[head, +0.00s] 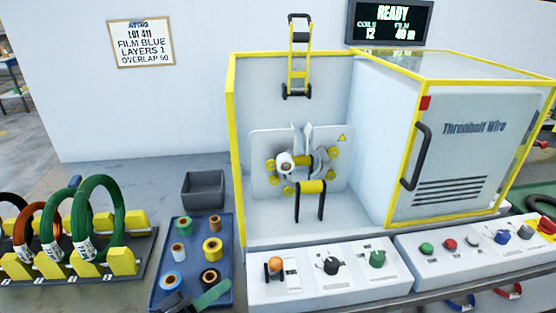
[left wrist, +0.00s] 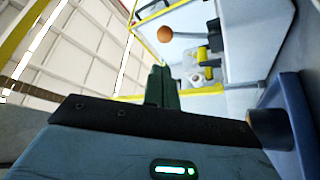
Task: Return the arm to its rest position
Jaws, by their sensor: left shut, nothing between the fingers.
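My left gripper (head: 224,287) shows at the bottom of the head view, over the front right corner of the blue tray (head: 156,283). Its dark green fingers are together with nothing between them. In the left wrist view the shut fingers (left wrist: 160,72) point up the picture, with the orange knob (left wrist: 165,34) beyond them. Most of my left arm is out of the head view. My right gripper is in neither view.
The tray holds several film rolls (head: 212,248). A coil rack (head: 140,240) with green and orange coils stands left. The wrapping machine (head: 235,150) is right of the tray, its door (head: 470,160) beside the opening. Control panels (head: 330,288) line the front. A grey bin (head: 203,190) stands behind the tray.

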